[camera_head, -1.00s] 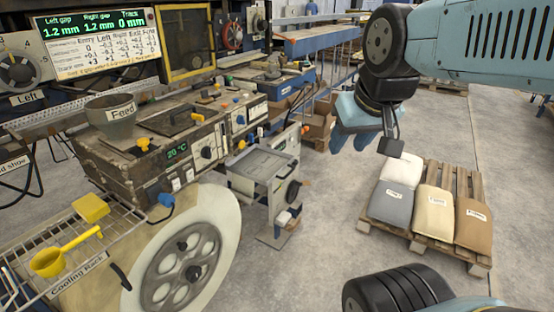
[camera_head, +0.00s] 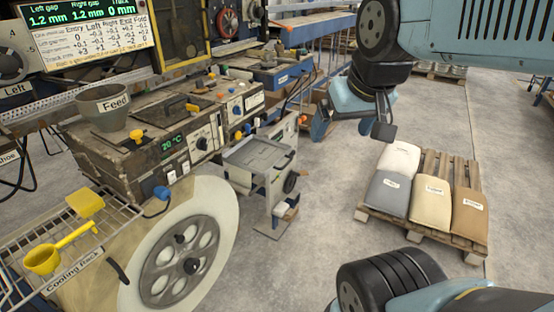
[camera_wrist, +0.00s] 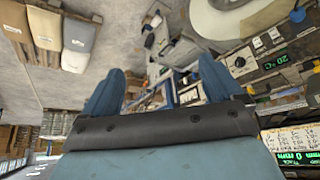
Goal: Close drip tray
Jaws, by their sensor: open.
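A grey, shallow tray (camera_head: 258,155) sits on a low grey stand to the right of the machine; it looks like the drip tray. It projects toward the aisle, with a dark round knob at its right. In the wrist view the grey tray (camera_wrist: 178,50) shows upside down beyond my fingers. My gripper (camera_head: 335,112) hangs to the right of and above the tray in the head view, apart from it. Its two blue fingers (camera_wrist: 161,68) are spread with nothing between them. How far the tray is pulled out is hard to tell.
The machine with a Feed cup (camera_head: 103,106) and a large white wheel (camera_head: 180,250) stands left of the tray. A cooling rack (camera_head: 70,255) holds yellow tools. A pallet (camera_head: 440,230) with several sacks lies at right. Grey floor between the stand and pallet is clear.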

